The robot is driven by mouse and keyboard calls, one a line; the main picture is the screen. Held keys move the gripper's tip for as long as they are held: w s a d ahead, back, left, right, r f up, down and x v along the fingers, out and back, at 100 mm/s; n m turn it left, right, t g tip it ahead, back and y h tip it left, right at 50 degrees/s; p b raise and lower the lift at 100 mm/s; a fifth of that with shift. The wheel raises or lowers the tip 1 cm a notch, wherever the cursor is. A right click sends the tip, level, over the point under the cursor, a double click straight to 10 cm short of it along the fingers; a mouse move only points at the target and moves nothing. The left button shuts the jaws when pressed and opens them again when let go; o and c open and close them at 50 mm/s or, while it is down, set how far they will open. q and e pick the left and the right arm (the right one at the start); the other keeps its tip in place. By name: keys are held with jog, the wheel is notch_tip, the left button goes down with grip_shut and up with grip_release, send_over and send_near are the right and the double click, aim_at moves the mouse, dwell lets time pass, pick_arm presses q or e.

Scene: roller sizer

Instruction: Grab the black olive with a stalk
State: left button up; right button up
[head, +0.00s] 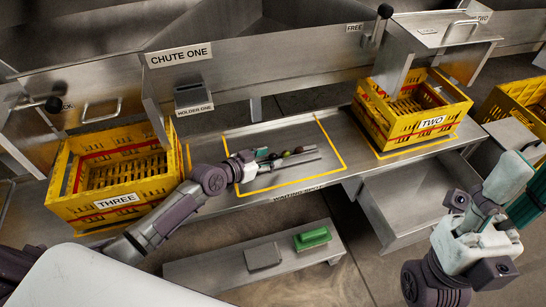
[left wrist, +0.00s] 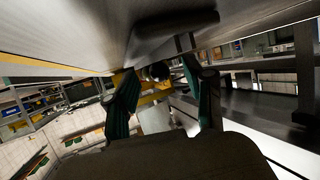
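Several small olives lie in a row on the metal shelf inside the yellow outline, in the head view. One is dark (head: 287,153), one is reddish brown (head: 299,149); a stalk is too small to make out. My left gripper (head: 262,154) is low over the shelf at the left end of the row. In the left wrist view, its green fingers (left wrist: 160,84) stand apart, with a dark round thing (left wrist: 158,71) beyond and between the tips, apparently not gripped.
Yellow crate THREE (head: 72,205) stands left and yellow crate TWO (head: 372,108) stands right of the outlined area (head: 335,150). The CHUTE ONE panel (head: 210,75) rises behind. A green brush-like block (head: 312,238) and a grey block (head: 263,257) lie on the lower shelf.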

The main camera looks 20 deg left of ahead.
pick_arm(q)
jog(key=c, duration=0.8)
jog(key=shift+o, duration=0.2)
jog(key=shift+r, duration=0.1)
